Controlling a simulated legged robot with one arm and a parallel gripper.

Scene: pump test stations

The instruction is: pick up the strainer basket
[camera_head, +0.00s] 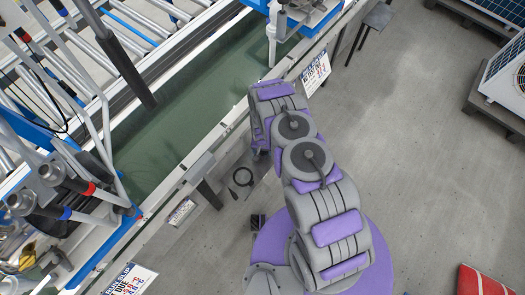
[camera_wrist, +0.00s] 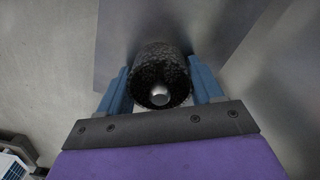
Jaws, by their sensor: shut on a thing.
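The strainer basket (camera_wrist: 160,72) is a dark, rough-surfaced cylinder with a bright round metal knob on its near end. It sits between the two blue fingers of my gripper (camera_wrist: 159,66) in the wrist view, and the fingers are shut on it from both sides. Behind it are a grey panel and a pale grey surface; I cannot tell whether the basket touches them. In the head view my grey and purple arm reaches up to the belt's edge, but the gripper and basket cannot be made out there.
A green belt (camera_head: 165,150) with a pale metal rim runs diagonally beside my arm. Pipe-and-hose stations (camera_head: 60,190) stand at the left. A black cable (camera_head: 243,178) hangs below the rim. A white unit on a pallet (camera_head: 502,80) stands at right. The grey floor (camera_head: 425,150) between is clear.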

